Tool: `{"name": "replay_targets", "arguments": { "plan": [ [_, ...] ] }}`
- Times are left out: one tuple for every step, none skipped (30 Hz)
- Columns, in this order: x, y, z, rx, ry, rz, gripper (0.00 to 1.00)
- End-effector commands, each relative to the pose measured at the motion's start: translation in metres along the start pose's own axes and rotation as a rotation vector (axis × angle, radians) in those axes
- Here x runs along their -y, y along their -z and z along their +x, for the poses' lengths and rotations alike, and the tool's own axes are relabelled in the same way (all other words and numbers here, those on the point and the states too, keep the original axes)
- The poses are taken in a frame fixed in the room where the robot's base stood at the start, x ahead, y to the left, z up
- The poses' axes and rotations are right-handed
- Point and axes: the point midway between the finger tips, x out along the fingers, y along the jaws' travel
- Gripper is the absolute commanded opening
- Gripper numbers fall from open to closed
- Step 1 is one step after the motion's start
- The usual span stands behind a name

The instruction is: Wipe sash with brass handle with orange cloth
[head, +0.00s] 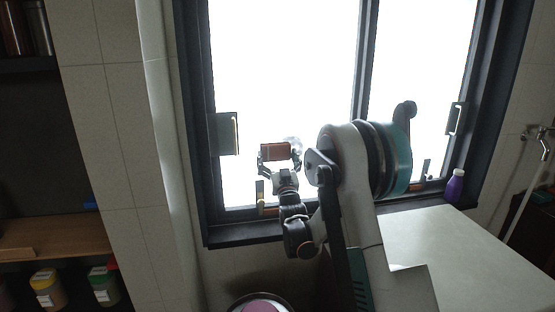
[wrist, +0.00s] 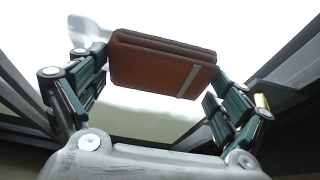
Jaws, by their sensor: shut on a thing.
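The orange cloth (head: 274,152) is a folded orange-brown pad with a pale stripe, also seen in the wrist view (wrist: 155,68). My gripper (head: 279,161) is shut on it, with one finger at each end. It holds the cloth in front of the lower part of the left window sash (head: 285,60). I cannot tell whether the cloth touches the glass. A greyish smudge (head: 293,142) shows on the pane just right of the cloth. A small brass-coloured upright handle (head: 260,190) is low on the left sash, below and left of the cloth.
A handle plate (head: 225,133) sits on the left frame and another handle (head: 455,118) on the right frame. A purple bottle (head: 455,187) stands at the sill's right end. A pale counter (head: 430,235) is at right; shelves with jars (head: 47,288) are at left.

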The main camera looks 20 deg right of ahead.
Motion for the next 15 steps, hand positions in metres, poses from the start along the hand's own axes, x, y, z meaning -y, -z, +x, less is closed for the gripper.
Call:
{"name": "replay_targets", "arguments": {
  "plan": [
    [0.000,0.000,0.001,0.000,0.000,0.000,0.69],
    [0.000,-0.001,0.002,0.000,0.000,0.000,0.69],
    [0.000,-0.001,0.002,0.000,0.000,0.000,0.69],
    [0.000,-0.001,0.003,0.000,0.000,0.000,0.69],
    [0.000,-0.001,0.003,0.000,0.000,0.000,0.69],
    [0.000,-0.001,0.003,0.000,0.000,0.000,0.69],
    [-0.001,-0.001,0.003,0.000,0.000,0.000,0.69],
    [-0.002,-0.001,0.003,0.000,0.000,0.000,0.69],
    [-0.004,-0.001,0.003,0.000,-0.001,0.000,0.69],
    [-0.006,-0.001,0.002,0.000,-0.002,-0.001,0.69],
    [-0.008,-0.001,0.002,0.000,-0.002,-0.001,0.69],
    [-0.012,-0.001,0.002,0.000,-0.002,-0.001,0.69],
    [-0.014,-0.001,0.002,0.000,-0.002,-0.001,0.69],
    [-0.016,-0.001,0.002,0.000,-0.002,-0.001,0.69],
    [-0.019,-0.001,0.002,0.000,-0.001,-0.001,0.69]
  ]
}}
